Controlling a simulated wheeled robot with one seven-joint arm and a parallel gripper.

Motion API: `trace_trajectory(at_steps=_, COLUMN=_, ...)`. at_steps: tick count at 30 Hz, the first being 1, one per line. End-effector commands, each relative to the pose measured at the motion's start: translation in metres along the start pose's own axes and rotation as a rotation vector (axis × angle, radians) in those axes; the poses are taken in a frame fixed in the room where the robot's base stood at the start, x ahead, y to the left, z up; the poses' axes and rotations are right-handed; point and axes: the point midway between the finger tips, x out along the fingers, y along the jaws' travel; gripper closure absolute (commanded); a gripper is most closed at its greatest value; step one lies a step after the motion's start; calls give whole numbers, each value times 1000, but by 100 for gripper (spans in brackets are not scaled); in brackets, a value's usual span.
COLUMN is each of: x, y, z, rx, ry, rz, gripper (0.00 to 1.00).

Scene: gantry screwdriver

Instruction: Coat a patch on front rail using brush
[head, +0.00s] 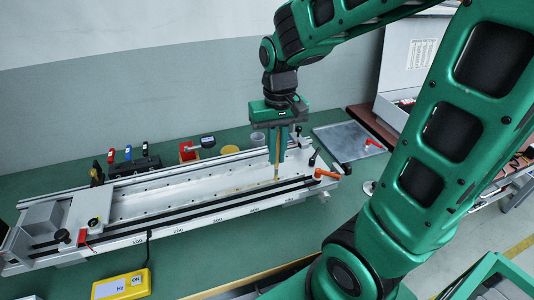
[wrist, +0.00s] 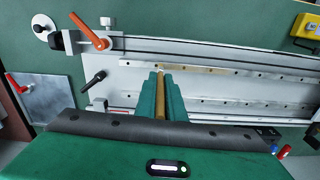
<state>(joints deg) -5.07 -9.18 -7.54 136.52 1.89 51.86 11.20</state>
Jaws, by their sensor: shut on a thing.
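My gripper (head: 279,158) points down above the right part of the long white gantry bed and is shut on the brush (head: 277,150). The brush is a slim tan wooden stick, held upright with its tip low near the front rail (head: 190,213). Whether the tip touches the rail cannot be told. In the wrist view the brush handle (wrist: 160,103) lies between the green fingers (wrist: 160,85). A tan strip (wrist: 185,69) shows on the pale surface beside the dark front rail (wrist: 235,57), just beyond the fingertips.
An orange lever (head: 326,174) stands at the bed's right end, close to my gripper. A grey plate (head: 345,141) lies behind it. A black holder with coloured tools (head: 133,165) and a cup (head: 258,140) stand behind the bed. A yellow meter (head: 122,287) lies in front.

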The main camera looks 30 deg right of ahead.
Motion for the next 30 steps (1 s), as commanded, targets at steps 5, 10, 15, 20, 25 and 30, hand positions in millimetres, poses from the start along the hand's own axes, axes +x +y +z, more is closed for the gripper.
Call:
trace_trajectory(at_steps=5, x=0, y=8, z=0, rx=1, ry=0, rz=0, gripper=100)
trace_trajectory(at_steps=10, x=-2, y=8, z=0, rx=-1, ry=0, rz=0, gripper=100)
trace_trajectory(at_steps=15, x=-1, y=-2, z=0, rx=-2, ry=0, rz=0, gripper=100)
trace_trajectory(at_steps=20, x=-1, y=-15, z=1, rx=-3, ry=0, rz=0, gripper=100)
trace_trajectory(at_steps=25, x=-1, y=-24, z=2, rx=-1, ry=0, rz=0, gripper=100)
trace_trajectory(at_steps=30, x=-1, y=-27, z=2, rx=-1, ry=1, rz=0, gripper=100)
